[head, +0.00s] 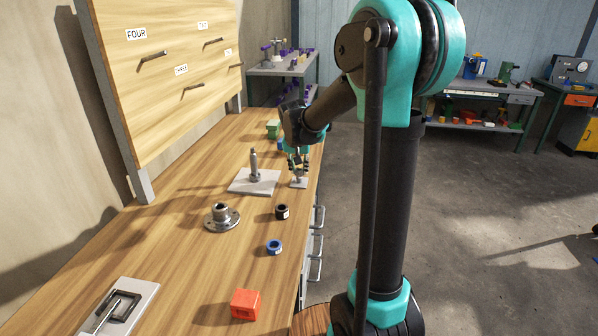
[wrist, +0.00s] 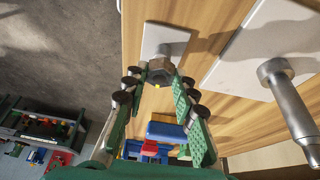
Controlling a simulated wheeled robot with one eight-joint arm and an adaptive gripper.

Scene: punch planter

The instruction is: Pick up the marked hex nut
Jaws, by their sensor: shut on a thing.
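The grey hex nut (wrist: 160,71) shows in the wrist view between my fingertips, with a small yellow mark on its near edge. My gripper (head: 298,164) is shut on it, one finger on each side. In the head view the gripper points down over a small pale plate (head: 299,184) near the right edge of the bench. The plate also shows behind the nut in the wrist view (wrist: 165,32). I cannot tell whether the nut still touches the plate or a post on it.
A larger plate (head: 240,185) with an upright metal post (head: 254,165) stands just left of my gripper. A flanged metal part (head: 221,216), a black ring (head: 282,212), a blue ring (head: 274,246) and an orange block (head: 244,304) lie nearer. A green block (head: 272,129) sits beyond.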

